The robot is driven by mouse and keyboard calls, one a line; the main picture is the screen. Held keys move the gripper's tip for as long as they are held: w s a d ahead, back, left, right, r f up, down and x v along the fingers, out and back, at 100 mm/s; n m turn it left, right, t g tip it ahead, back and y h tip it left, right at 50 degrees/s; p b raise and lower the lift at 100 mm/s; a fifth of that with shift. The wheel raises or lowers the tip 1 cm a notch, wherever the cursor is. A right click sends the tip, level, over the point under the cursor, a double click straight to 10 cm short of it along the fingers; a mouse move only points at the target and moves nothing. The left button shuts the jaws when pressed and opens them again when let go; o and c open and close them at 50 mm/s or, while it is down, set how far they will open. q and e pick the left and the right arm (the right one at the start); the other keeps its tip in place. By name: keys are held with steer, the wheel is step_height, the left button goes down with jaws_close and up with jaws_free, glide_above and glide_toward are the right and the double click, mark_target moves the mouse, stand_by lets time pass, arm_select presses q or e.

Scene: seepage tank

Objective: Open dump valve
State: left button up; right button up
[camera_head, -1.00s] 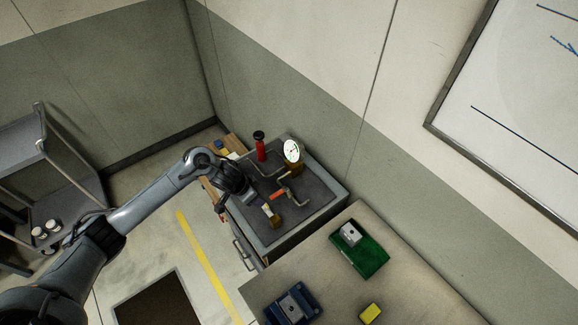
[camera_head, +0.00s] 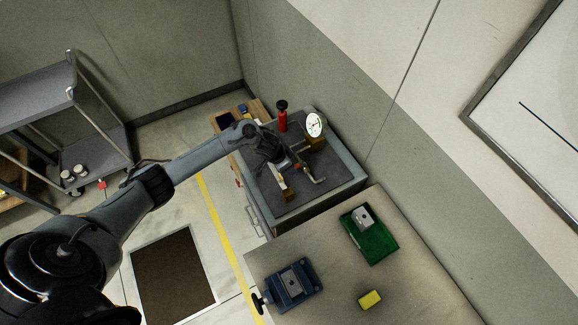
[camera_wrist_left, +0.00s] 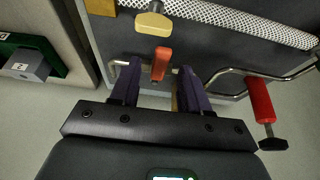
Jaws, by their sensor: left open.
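My left gripper (camera_head: 288,168) is over the tank top, at the pipework. In the left wrist view its two dark fingers (camera_wrist_left: 159,76) are open. An orange handle (camera_wrist_left: 160,63), perhaps the dump valve's lever, shows between the fingertips, with gaps on both sides. It stands at a thin metal pipe (camera_wrist_left: 222,71) that runs behind the fingers. In the head view my gripper largely hides the handle, and the bent pipe (camera_head: 317,178) shows beside it. My right gripper is not in view.
A red cylinder with a black top (camera_head: 282,118) and a round white gauge (camera_head: 315,125) stand at the tank's back. A tan knob (camera_wrist_left: 154,22) lies beyond the handle. A bench (camera_head: 405,270) with a green tray (camera_head: 378,246), a blue vise (camera_head: 310,283) and a yellow block (camera_head: 370,299) is in front.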

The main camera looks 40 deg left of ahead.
arm_select(q)
steer(key=shift+w+f, duration=0.25)
steer(key=shift+f, duration=0.2)
jaws_close()
